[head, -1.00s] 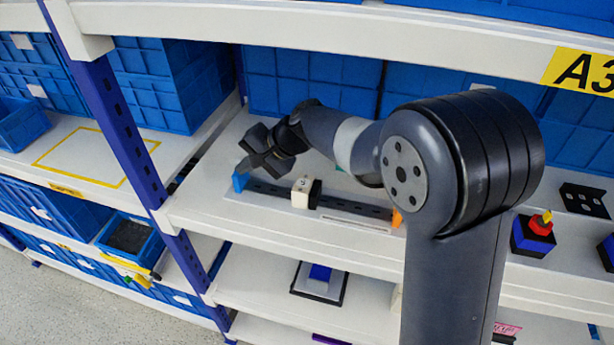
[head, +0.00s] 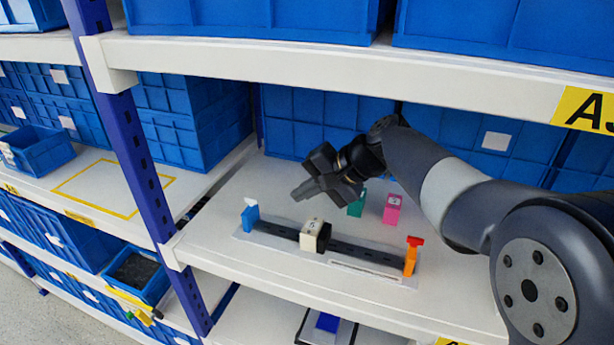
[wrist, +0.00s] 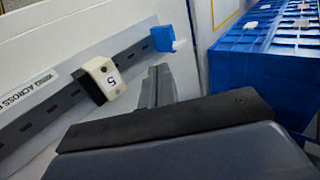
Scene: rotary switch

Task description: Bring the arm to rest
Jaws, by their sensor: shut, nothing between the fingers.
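My gripper (head: 304,190) is shut and empty above the shelf in the head view. It is up and behind the dark slotted rail, apart from it. In the wrist view the closed fingers (wrist: 157,85) show beside the rail. The rail (head: 358,251) lies on the shelf, with a white block with a dark side (head: 314,235) on it. The block also shows in the wrist view (wrist: 106,80), marked 5. A blue end piece (head: 250,216) stands at the rail's left end. An orange end piece with a red top (head: 411,257) stands at its right end.
A pink block (head: 392,209) and a green block (head: 356,204) stand behind the rail, near my arm. Blue bins (head: 320,120) line the back. A blue upright post (head: 135,165) is at left, and a white shelf beam (head: 330,58) runs above my arm.

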